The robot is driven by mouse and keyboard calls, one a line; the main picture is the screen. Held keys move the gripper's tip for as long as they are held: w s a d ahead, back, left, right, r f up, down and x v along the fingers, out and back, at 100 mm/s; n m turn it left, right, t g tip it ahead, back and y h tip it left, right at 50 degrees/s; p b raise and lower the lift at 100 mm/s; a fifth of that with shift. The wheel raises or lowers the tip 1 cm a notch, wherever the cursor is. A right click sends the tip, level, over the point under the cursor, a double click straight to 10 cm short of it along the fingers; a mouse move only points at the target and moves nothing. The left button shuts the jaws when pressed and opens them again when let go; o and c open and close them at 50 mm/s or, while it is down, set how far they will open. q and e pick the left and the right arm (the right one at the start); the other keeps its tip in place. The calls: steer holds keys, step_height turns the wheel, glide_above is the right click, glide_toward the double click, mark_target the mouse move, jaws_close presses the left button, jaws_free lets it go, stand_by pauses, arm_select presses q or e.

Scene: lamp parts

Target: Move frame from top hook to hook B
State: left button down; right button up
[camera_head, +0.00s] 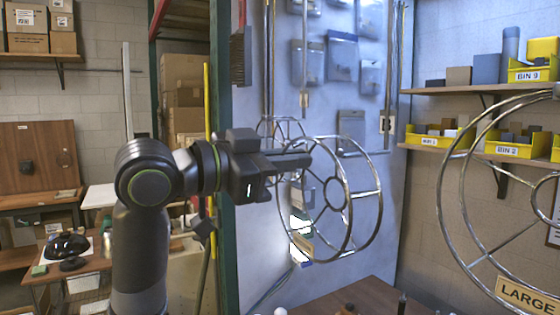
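A wire lamp frame (347,195), two metal rings joined by spokes and bars, hangs or is held in front of the pale wall panel. My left gripper (308,160) reaches in from the left, its dark fingers at the upper left of this frame's near ring. The fingers overlap in the picture, so I cannot tell whether they grip the wire. A smaller wire frame (281,127) shows behind and above. Thin metal rods hang down the panel, one at the middle (305,60) and one at the right (391,60). My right gripper is not in view.
A large wire frame (465,195) stands close at right, near a sign reading LARGE (527,296). Shelves with yellow bins (515,150) are on the right wall. A green post (222,150) stands behind my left arm. A brown table (375,292) is below.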

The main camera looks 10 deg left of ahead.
arm_select(q)
steer(key=w+d+f+b, duration=0.2)
steer(key=w+d, duration=0.1)
steer(key=d, duration=0.1)
steer(key=shift+w+d, duration=0.2)
steer(key=shift+d, duration=0.15)
stand_by(0.5)
stand_by(0.6)
steer(key=c, duration=1.5)
jaws_free()
steer(key=shift+c, duration=0.2)
steer(key=b+v, duration=0.6)
steer(key=v, duration=1.1)
steer(key=shift+a, duration=0.2)
